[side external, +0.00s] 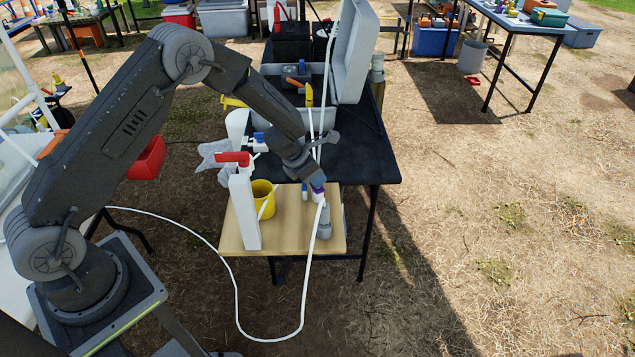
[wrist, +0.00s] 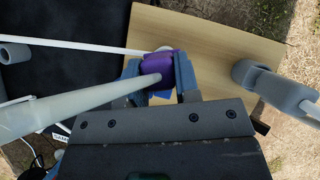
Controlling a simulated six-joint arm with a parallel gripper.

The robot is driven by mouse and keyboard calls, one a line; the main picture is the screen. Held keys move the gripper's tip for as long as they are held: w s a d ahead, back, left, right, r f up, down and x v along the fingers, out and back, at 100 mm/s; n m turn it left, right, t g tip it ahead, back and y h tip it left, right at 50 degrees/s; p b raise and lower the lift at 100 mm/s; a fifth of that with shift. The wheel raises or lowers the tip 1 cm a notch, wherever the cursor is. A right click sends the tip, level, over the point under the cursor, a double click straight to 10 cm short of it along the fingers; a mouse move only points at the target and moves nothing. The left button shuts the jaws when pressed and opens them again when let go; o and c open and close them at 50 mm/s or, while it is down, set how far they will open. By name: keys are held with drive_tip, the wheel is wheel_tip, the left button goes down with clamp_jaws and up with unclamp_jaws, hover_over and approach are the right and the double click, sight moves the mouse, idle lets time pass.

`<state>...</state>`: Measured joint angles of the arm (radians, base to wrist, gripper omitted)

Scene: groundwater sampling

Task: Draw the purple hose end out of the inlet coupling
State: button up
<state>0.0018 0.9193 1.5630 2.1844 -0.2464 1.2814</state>
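The purple hose end (wrist: 160,66) sits between the fingers of my gripper (wrist: 159,80) in the wrist view, with both fingers against its sides. A pale tube (wrist: 70,107) runs from the left to it. I cannot tell whether the hose end is still seated in the inlet coupling.
A white upright holder with a red top (side external: 240,205) and a yellow cup (side external: 263,198) stand left of my gripper. A white hose (side external: 236,300) loops down past the board. The black table (side external: 365,160) and open case (side external: 352,50) are behind. Open ground lies to the right.

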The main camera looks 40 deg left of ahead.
drive_tip(key=shift+c, duration=1.4)
drive_tip(key=shift+r, duration=2.95)
